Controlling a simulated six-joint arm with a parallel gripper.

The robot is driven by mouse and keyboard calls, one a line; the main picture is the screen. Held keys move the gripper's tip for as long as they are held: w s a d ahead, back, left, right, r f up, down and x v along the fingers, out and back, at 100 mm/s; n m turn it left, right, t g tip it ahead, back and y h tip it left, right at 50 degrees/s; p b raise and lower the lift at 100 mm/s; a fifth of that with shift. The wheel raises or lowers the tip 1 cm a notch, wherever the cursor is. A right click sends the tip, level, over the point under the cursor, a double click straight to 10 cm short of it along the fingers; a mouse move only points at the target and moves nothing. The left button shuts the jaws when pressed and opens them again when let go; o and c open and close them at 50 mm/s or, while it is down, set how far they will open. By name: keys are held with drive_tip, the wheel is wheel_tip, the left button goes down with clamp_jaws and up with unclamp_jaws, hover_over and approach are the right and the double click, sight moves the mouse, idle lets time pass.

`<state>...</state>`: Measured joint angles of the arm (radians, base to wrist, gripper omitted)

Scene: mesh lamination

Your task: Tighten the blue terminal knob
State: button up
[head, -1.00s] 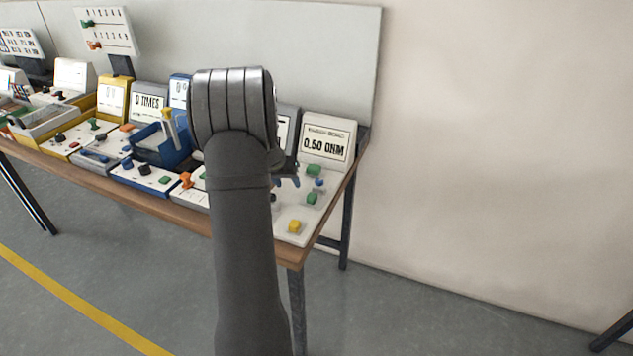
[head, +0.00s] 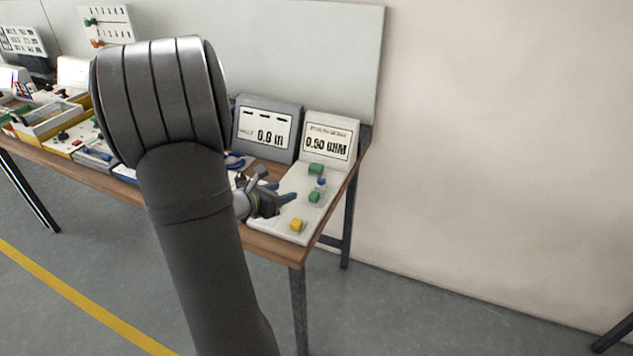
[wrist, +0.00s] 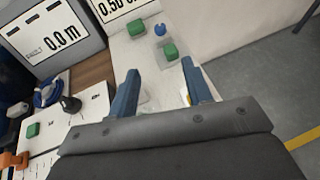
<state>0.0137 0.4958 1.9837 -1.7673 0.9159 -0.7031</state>
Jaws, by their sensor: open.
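The blue terminal knob (head: 321,181) is small and sits on the white 0.50 OHM station (head: 262,228) at the table's right end, between two green blocks. It also shows in the wrist view (wrist: 160,29), beyond my fingers. My gripper (head: 289,190) is open over the left side of that station. In the wrist view its two blue fingers (wrist: 162,92) are apart with nothing between them, and the knob lies ahead of them, apart from both. The gripper's body hides the near part of the station in the wrist view.
Green blocks (head: 316,169) (head: 313,197) stand close behind and in front of the knob. A yellow block (head: 297,225) is at the station's front. A grey display (head: 267,128) stands to the left. The upright 0.50 OHM panel (head: 329,142) is behind.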

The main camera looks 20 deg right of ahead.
sight(320, 180)
drive_tip(key=x, duration=1.7)
drive_tip(key=shift+d+f, duration=0.1)
drive_tip(key=c, duration=1)
